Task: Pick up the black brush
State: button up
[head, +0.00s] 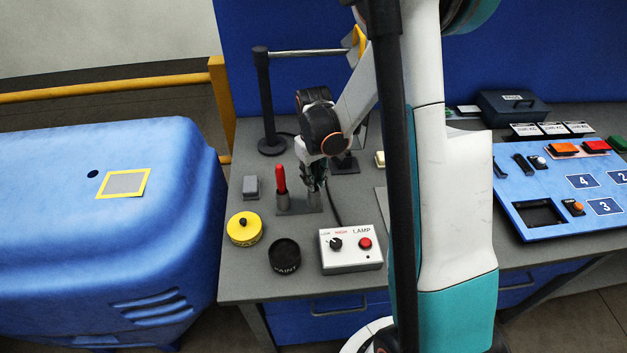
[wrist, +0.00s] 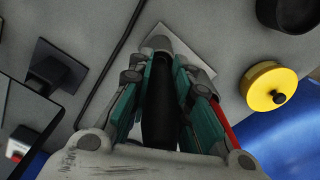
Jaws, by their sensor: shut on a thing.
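The black brush (wrist: 158,105) shows in the wrist view as a dark upright shape between the two fingers. My gripper (wrist: 160,70) is shut on it. In the head view my gripper (head: 313,182) is low over the holder plate (head: 298,206), just right of a red-handled tool (head: 281,179) standing in a grey cup. The gripper hides most of the brush there. I cannot tell whether the brush's lower end is still in a holder.
A yellow round tin (head: 244,229), an open black paint pot (head: 285,256) and a lamp box (head: 350,249) stand nearer the front. A grey block (head: 251,187) and a black post (head: 267,105) stand left and behind. A blue panel (head: 560,190) lies to the right.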

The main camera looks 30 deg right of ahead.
notch_tip(320, 180, up, 18)
jog(key=p, duration=0.3)
jog(key=shift+r, duration=0.2)
jog(key=shift+f, duration=0.1)
dwell(2.0)
